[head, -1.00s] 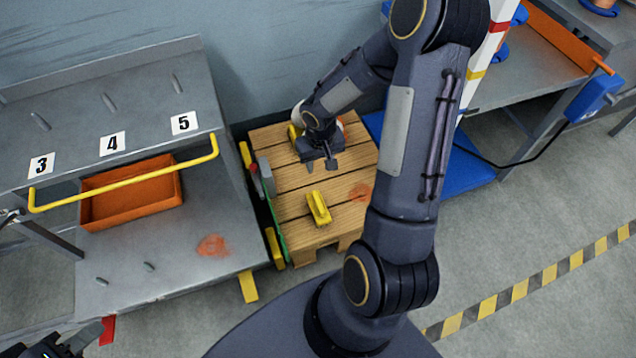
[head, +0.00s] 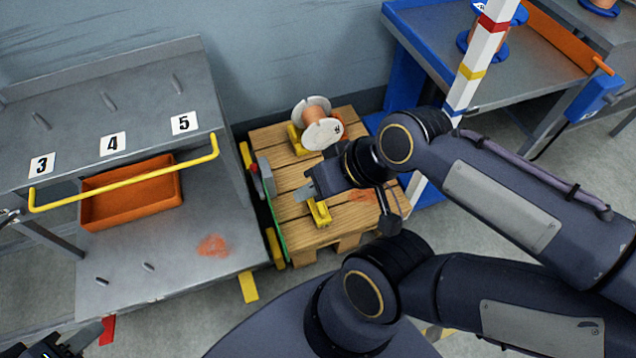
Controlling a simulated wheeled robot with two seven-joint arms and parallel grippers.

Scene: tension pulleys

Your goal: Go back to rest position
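My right gripper (head: 306,190) is above the wooden pallet (head: 290,213), near the front yellow block (head: 319,212). It holds nothing, and only one of its fingers shows clearly. A spool with white flanges and copper-coloured winding (head: 318,122) rests at the back of the pallet by another yellow block (head: 296,140), apart from the gripper. My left gripper (head: 88,340) is at the bottom left corner, dark and cut off by the picture edge, so its fingers are not clear.
A grey bench with labels 3, 4, 5, a yellow rail (head: 130,184) and an orange bin (head: 130,195) stands left of the pallet. A white post with coloured bands (head: 478,62) and a blue-edged table (head: 425,40) stand at right. A blue wall is behind.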

